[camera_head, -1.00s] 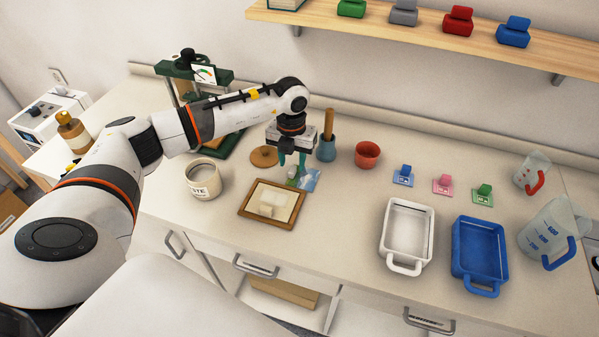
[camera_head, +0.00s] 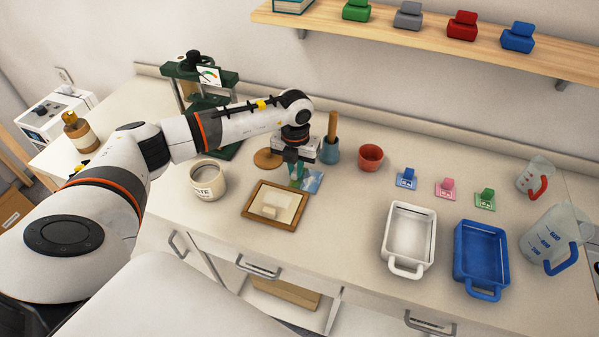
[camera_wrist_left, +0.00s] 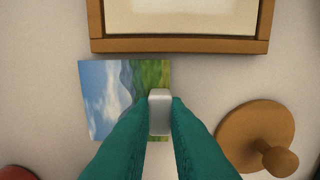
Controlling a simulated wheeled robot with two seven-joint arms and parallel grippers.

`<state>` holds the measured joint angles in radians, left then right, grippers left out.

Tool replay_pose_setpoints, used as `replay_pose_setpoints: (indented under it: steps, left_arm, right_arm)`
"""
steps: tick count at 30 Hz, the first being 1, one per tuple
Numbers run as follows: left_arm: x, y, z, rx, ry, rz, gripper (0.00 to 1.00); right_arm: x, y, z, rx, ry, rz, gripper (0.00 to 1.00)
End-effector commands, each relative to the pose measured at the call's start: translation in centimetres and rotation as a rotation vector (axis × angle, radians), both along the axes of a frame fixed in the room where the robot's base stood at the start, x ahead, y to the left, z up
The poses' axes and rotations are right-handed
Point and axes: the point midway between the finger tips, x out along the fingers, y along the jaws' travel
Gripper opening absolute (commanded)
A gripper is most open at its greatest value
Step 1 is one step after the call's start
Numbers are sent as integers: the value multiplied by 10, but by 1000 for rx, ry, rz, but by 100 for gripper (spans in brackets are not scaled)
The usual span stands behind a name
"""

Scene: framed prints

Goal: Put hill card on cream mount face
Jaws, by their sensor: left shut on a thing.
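The hill card (camera_wrist_left: 125,98), with sky, grey hills and green grass, lies on the counter just behind the frame; in the head view (camera_head: 313,182) my gripper partly covers it. A pale grip tab (camera_wrist_left: 160,111) stands at the card's grassy side. My left gripper (camera_head: 297,182), with teal fingers, points down and is shut on this tab, as the left wrist view also shows (camera_wrist_left: 160,118). The cream mount face (camera_head: 288,201) lies flat inside a wooden frame (camera_head: 263,223), with a pale blocky shape on it. My right gripper is not in view.
A round wooden lid (camera_head: 268,158) with a knob lies close to the gripper. A cream mug (camera_head: 208,181) stands left of the frame. A blue-grey pot (camera_head: 330,152) and a red pot (camera_head: 369,157) stand behind. White (camera_head: 407,235) and blue (camera_head: 481,250) trays sit right.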

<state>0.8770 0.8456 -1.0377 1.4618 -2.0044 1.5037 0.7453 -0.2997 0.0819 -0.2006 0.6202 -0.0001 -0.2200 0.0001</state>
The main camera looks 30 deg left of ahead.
Motion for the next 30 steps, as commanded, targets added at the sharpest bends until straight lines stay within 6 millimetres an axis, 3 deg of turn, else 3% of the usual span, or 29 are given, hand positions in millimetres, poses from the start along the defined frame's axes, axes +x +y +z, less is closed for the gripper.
replay_pose_setpoints:
  steps: [5, 16, 25, 30]
  left_arm:
    - [1, 0, 21, -1, -5, 0, 0]
    - [1, 0, 88, 0, -3, 1, 0]
    - [-2, -3, 99, 1, 0, -51, 0]
    - [-12, -18, 97, 4, 1, -345, 0]
  right_arm:
    - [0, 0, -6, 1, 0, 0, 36]
    - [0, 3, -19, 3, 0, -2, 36]
    - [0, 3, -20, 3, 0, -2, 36]
    - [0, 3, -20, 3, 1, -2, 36]
